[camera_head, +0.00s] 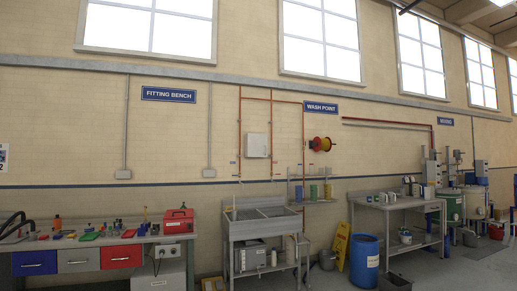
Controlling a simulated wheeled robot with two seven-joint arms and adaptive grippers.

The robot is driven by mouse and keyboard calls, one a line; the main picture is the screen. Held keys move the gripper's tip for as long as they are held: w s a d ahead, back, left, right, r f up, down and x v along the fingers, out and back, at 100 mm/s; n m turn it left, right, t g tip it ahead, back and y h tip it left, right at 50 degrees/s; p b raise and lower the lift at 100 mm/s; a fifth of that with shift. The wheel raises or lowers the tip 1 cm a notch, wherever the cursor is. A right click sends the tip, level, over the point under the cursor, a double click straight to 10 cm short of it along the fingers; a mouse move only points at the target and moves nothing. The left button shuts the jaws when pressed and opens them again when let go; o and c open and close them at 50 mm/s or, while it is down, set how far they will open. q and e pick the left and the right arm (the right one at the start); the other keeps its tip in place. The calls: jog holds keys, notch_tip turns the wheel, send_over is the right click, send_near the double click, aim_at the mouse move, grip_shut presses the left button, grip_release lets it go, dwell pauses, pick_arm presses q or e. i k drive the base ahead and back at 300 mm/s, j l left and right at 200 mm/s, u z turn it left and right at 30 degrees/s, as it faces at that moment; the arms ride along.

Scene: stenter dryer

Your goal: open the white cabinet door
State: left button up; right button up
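A small white wall cabinet (257,146) hangs on the beige brick wall above the sink, between thin copper pipes. Its front looks closed; its handle and hinge side are too small to make out. A low white-grey cabinet (160,276) stands under the right end of the fitting bench, cut off by the bottom edge; its front looks closed too. Neither of my grippers shows in this view, and nothing is seen touching either cabinet.
The fitting bench (95,241) carries tools and a red toolbox (179,221). A metal sink (264,222) stands below the wall cabinet.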

aim_at(257, 143)
jog(key=i+l+z, duration=0.1)
jog(key=i+z, duration=0.3)
jog(key=i, duration=4.85)
jog(key=i+l+u, duration=0.1)
jog(key=i+u, duration=0.15)
jog(key=i, duration=0.25)
jog(key=i+l+u, duration=0.25)
jog(key=i, duration=0.3)
jog(key=i+l+u, duration=0.25)
jog(key=i, duration=0.25)
